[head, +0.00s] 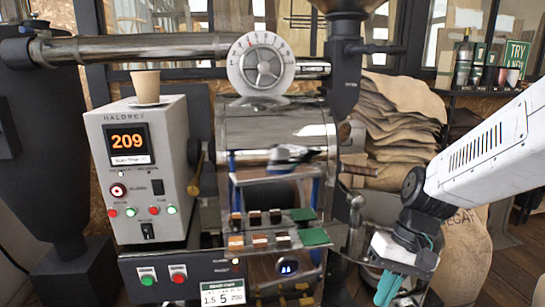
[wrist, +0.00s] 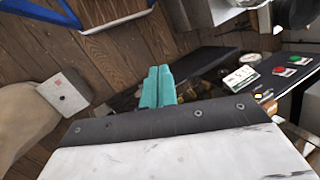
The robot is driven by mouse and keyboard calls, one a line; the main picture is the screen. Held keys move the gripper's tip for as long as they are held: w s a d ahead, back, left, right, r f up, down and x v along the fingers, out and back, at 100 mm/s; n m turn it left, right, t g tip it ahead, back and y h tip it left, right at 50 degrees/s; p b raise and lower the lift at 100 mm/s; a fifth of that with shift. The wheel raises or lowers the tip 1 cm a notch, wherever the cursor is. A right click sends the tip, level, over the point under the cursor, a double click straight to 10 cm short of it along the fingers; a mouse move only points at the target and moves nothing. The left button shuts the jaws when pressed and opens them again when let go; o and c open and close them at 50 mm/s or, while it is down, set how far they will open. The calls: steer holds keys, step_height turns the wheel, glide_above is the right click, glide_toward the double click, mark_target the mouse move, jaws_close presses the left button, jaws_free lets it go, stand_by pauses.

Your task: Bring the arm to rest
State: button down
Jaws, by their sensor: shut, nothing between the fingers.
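My gripper (head: 388,288) is at the lower right of the head view, at the end of my white arm. Its teal fingers point down, and it is apart from the roaster. In the wrist view the two teal fingers (wrist: 156,88) lie side by side, closed with nothing between them. The roaster (head: 275,130) stands to the left of the gripper in the head view. Its front control panel (wrist: 270,75) shows at the right of the wrist view.
A grey control box (head: 146,205) reading 209 carries a paper cup (head: 146,86). Colour sample trays (head: 265,240) sit on the roaster front. Stacked sacks (head: 395,115) stand behind my arm, and a full sack (wrist: 30,125) shows at the wrist view's left. Wooden floor (wrist: 120,55) is visible.

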steer(key=s+d+r+t+h, duration=0.3)
steer(key=s+d+r, duration=0.2)
steer(key=s+r, duration=0.5)
steer(key=s, duration=0.3)
steer(key=shift+r+n+t+h, duration=0.25)
steer(key=shift+n+t+h, duration=0.05)
steer(key=shift+t, duration=0.1)
steer(key=shift+s+d, duration=0.1)
